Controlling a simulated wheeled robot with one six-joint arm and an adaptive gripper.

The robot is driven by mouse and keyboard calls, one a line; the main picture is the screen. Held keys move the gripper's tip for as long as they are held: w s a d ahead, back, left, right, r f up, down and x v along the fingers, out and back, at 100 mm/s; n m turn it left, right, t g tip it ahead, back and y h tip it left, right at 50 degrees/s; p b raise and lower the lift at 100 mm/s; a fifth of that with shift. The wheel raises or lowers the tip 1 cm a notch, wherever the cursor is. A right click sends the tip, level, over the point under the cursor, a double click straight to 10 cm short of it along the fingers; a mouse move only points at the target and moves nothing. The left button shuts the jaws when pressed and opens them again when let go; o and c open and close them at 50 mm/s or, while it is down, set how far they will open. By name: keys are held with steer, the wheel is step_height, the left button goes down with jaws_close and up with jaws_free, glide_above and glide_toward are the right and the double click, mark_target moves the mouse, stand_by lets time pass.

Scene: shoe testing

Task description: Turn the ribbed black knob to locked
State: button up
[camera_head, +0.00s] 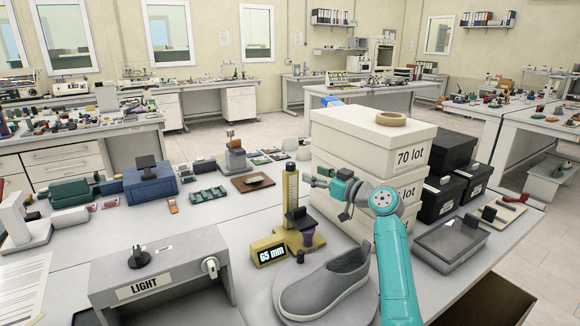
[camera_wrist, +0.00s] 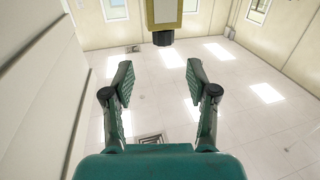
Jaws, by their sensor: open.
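A brass-coloured gauge column (camera_head: 291,188) stands on the near bench, with a black part (camera_head: 297,214) low on its front. In the wrist view a yellow-framed piece (camera_wrist: 163,12) hangs at the top edge with a dark, seemingly ribbed knob (camera_wrist: 163,38) under it. Another black knob (camera_head: 138,257) sits on the grey LIGHT box. I cannot tell for sure which knob is the task's, and no lock marking is readable. My gripper (camera_head: 318,178) is open and empty, right of the column beside the white boxes; its spread fingers also show in the wrist view (camera_wrist: 159,80).
Stacked white boxes (camera_head: 368,140) marked "70 lot" stand close behind my arm. A 65 mm display (camera_head: 270,252) and a grey shoe (camera_head: 325,285) stand in front of the column.

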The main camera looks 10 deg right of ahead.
mark_target(294, 167)
steer(key=shift+y, duration=0.3)
steer(key=x, duration=1)
steer(key=shift+w+a+f, duration=0.1)
steer(key=shift+w+a, duration=0.05)
steer(key=shift+a, duration=0.05)
jaws_close()
